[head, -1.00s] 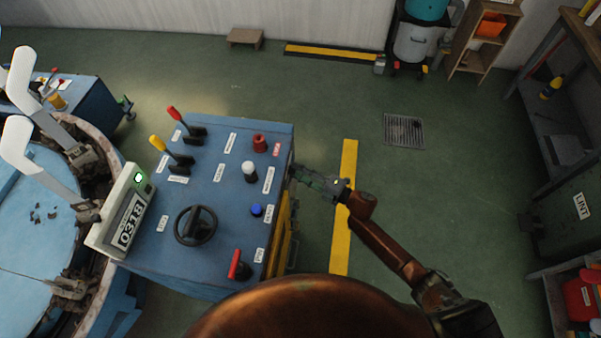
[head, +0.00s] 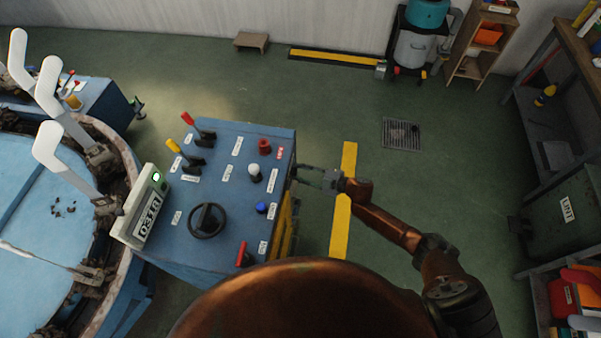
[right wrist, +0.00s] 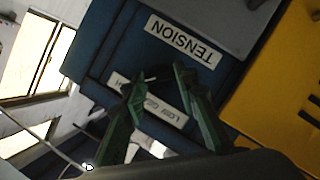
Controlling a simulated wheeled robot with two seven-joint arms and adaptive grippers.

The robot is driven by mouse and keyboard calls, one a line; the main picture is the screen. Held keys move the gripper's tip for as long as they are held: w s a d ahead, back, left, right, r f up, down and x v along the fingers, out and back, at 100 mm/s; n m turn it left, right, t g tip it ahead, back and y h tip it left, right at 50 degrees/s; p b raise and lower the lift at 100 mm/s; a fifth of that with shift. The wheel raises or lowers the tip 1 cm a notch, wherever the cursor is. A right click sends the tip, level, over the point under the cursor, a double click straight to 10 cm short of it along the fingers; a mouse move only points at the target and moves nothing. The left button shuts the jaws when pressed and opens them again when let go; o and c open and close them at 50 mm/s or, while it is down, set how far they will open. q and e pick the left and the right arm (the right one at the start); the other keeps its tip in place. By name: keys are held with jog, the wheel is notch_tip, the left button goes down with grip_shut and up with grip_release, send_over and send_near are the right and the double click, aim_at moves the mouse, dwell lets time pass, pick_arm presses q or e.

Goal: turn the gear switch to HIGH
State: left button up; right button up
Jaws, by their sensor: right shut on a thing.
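My right gripper (head: 315,177) reaches to the right side of the blue control console (head: 222,175) from the right in the head view. In the right wrist view, its two green fingers (right wrist: 157,76) stand in front of a label (right wrist: 166,103) with the words LOW and GEAR. The gripper is shut on the gear switch (right wrist: 151,79), of which only a small dark piece shows between the fingertips. The fingers hide most of the switch and part of the label, so its setting cannot be read. My left gripper is not in view.
A TENSION label (right wrist: 184,40) sits close to the fingers, and a yellow panel (right wrist: 275,75) is beside them. The console top carries levers, buttons and a black handwheel (head: 207,220). A round machine with white foot forms (head: 48,85) stands at left.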

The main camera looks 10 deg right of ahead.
dwell(0.4)
jog(key=o, duration=1.2)
jog(key=shift+c, duration=0.2)
jog(key=v, duration=1.2)
jog(key=shift+w, duration=0.1)
